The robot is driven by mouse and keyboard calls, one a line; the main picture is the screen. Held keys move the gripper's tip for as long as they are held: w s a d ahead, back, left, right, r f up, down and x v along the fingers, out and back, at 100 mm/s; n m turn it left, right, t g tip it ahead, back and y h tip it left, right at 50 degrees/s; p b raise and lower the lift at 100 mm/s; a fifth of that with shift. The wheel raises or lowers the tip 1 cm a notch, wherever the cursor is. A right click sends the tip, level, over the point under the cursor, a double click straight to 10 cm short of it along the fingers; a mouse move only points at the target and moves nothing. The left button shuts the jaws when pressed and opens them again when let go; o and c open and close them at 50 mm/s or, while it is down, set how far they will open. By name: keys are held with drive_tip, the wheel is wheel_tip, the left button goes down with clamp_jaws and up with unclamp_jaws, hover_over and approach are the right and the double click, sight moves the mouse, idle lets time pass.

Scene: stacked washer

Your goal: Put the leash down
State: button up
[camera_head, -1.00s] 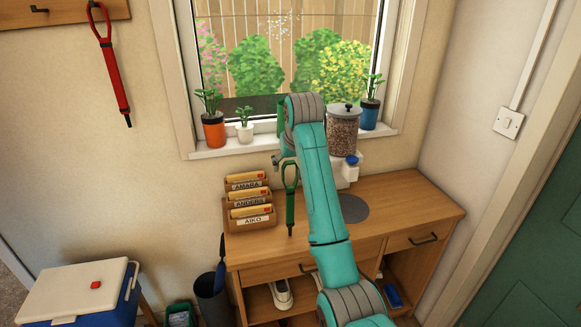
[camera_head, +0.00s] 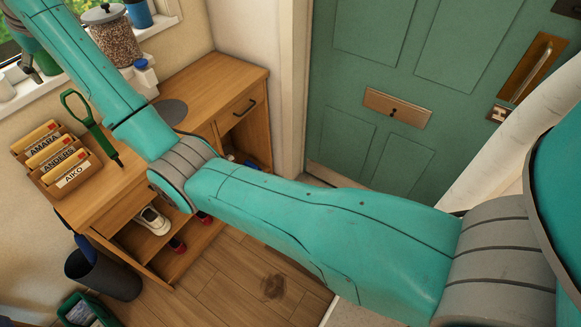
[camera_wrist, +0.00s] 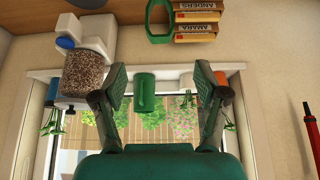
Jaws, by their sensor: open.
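The green leash (camera_head: 90,124) is on the wooden desk, just right of the letter rack, its loop toward the window and its narrow end toward the front edge. Its green loop also shows beside the rack at the top of the wrist view (camera_wrist: 160,22). I cannot tell whether it lies fully flat. My gripper (camera_wrist: 160,70) is open, with nothing held between its fingers, facing the window and apart from the leash. In the head view my gripper is only partly visible near the upper left edge.
A letter rack (camera_head: 58,160) stands left of the leash. A food dispenser (camera_head: 113,38) stands behind, near a grey disc (camera_head: 171,113). A green pot (camera_wrist: 145,92) shows between my fingers, beyond them. A green door (camera_head: 430,100) stands right of the desk.

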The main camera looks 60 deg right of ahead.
drive_tip(key=s+f+t, duration=0.1)
drive_tip(key=s+f, duration=0.1)
drive_tip(key=f, duration=1.1)
drive_tip(key=s+f+t, duration=0.1)
drive_tip(key=s+f, duration=0.1)
drive_tip(key=f, duration=1.1)
drive_tip(key=s+f+t, duration=0.2)
drive_tip(key=s+f, duration=1.7)
drive_tip(key=s+f+t, duration=0.2)
drive_tip(key=s, duration=2.3)
drive_tip(key=s+r+t, duration=0.2)
drive_tip(key=s+r, duration=1.4)
drive_tip(key=s, duration=0.3)
drive_tip(key=shift+s+t, duration=0.4)
